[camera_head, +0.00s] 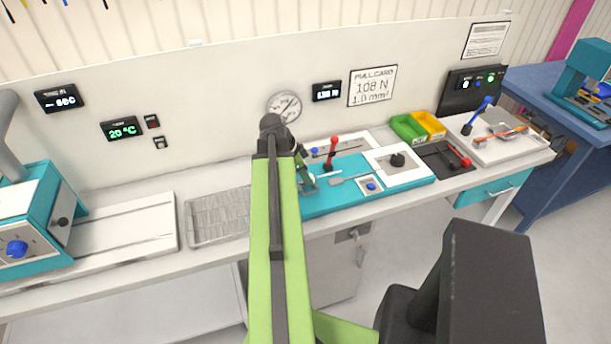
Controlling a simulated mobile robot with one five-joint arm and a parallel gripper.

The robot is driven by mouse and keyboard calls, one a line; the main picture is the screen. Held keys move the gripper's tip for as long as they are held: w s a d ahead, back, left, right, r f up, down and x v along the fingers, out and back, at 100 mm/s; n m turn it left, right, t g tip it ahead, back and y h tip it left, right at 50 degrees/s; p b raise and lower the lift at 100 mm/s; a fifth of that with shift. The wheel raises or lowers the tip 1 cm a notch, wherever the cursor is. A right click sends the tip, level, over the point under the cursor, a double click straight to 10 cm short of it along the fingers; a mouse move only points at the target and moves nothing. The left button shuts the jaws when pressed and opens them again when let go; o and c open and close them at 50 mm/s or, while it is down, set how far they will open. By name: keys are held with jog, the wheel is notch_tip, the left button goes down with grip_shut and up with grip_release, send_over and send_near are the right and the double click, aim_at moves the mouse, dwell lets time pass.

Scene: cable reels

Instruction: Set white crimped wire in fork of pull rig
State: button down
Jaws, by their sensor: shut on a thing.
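The pull rig is the teal-based device (403,187) on the white bench, with a red-knobbed lever (331,152) and a white block with a black knob. My green arm reaches forward to it, and my gripper (309,184) is low over the rig's left end, partly hidden behind the arm. The gripper is shut on a small white piece, which looks like the white crimped wire (327,175) and points right. A grey bar lies on the rig just right of it. The fork is too small to make out, and I cannot tell whether the wire touches it.
A grey ribbed tray (215,217) lies left of my arm. Green and yellow bins (418,126) and a white fixture with a blue lever (498,137) stand to the right. A teal machine (27,223) stands far left. A gauge (284,106) and a pull card hang behind.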

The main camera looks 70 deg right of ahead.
jog(key=shift+f, duration=0.15)
jog(key=shift+f+b, duration=1.15)
jog(key=shift+b, duration=0.15)
jog(key=c, duration=1.1)
grip_release()
jog(key=shift+r, duration=0.1)
jog(key=shift+o, duration=0.2)
jog(key=p+v, duration=1.6)
jog(key=v, duration=0.1)
jog(key=shift+r, duration=0.2)
notch_tip(320, 180, up, 11)
jog(key=p, duration=1.1)
jog(key=shift+a, duration=0.1)
